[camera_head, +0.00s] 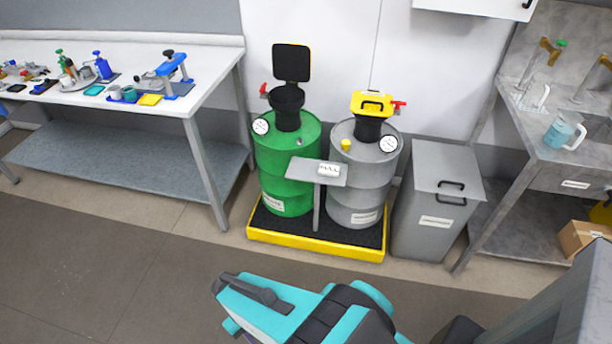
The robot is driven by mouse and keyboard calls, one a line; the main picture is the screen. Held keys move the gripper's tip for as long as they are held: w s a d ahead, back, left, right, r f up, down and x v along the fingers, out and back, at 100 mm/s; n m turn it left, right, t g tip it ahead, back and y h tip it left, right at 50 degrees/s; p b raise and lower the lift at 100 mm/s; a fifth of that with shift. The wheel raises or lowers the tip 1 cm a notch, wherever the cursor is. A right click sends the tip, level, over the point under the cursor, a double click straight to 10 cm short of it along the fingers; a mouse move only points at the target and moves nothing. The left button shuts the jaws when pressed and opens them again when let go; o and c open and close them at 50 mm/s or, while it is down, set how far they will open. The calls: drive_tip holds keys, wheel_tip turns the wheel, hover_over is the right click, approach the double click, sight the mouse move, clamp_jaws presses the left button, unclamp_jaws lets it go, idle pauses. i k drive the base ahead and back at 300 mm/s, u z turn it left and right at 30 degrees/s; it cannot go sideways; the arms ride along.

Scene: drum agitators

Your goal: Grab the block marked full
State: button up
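A small white block (329,169) with dark lettering lies on a small grey stand (306,175) in front of two drums. The lettering looks like a short word, but it is too small to read surely. My arm, teal and dark grey, reaches in from the bottom of the picture, well below and in front of the stand. My gripper (232,305) seems to be at its left end, apart from the block. Its fingers cannot be made out clearly.
A green drum (283,165) and a grey drum (360,185) stand on a yellow-edged pallet (315,246). A grey bin (436,205) stands to their right. A white-topped workbench (203,85) with tools is at left, a grey bench (541,140) at right. The floor in front is clear.

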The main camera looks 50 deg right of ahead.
sight(325, 170)
drive_tip(key=z, duration=0.4)
drive_tip(key=k, duration=0.15)
drive_tip(key=u, duration=2.45)
drive_tip(key=k, duration=1.2)
drive_tip(key=z, duration=0.55)
